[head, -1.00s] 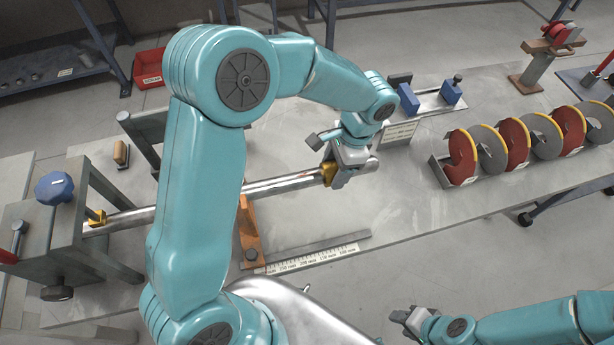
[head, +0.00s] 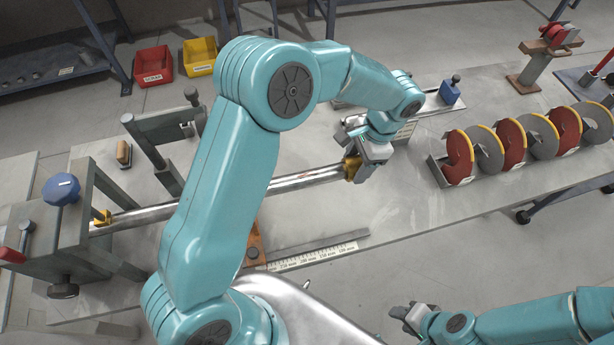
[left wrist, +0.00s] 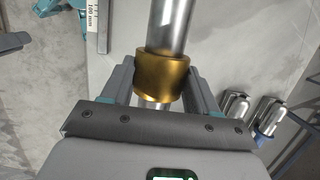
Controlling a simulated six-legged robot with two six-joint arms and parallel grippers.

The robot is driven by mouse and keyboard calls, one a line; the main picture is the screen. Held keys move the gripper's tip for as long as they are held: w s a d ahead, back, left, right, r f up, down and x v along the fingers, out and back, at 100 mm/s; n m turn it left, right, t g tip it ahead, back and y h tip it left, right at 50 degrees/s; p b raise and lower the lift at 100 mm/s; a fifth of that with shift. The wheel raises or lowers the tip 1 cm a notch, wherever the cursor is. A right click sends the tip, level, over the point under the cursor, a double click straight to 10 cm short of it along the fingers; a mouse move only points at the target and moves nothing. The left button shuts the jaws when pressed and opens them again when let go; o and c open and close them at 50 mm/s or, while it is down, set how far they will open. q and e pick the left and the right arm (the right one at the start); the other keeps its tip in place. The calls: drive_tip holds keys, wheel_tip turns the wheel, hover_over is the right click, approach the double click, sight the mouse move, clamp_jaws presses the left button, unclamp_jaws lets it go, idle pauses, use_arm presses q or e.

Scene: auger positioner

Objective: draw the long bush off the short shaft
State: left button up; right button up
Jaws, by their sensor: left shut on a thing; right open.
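The steel shaft (head: 295,182) runs from the clamp frame on the left toward the middle of the bench. The bronze bush (head: 352,168) is around it near its right end. My left gripper (head: 362,160) is shut on the bush, as the left wrist view shows, with a finger on each side of the bush (left wrist: 162,75). In that view the shaft (left wrist: 170,25) enters the bush from above, and a short piece of bright steel shows below it. My left arm hides part of the shaft. My right gripper (head: 408,318) is low at the right, empty and open.
The clamp frame (head: 75,235) with a blue knob (head: 61,189) stands at left. An orange support (head: 254,248) and a scale bar (head: 312,254) are in front of the shaft. A rack of discs (head: 470,160) stands at right; the bench between is clear.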

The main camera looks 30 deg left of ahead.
use_arm(q)
drive_tip(key=w+d+p, duration=0.3)
drive_tip(key=w+d, duration=0.3)
drive_tip(key=w, duration=0.1)
drive_tip(key=shift+w+p, duration=0.2)
drive_tip(key=shift+p, duration=0.2)
idle(0.8)
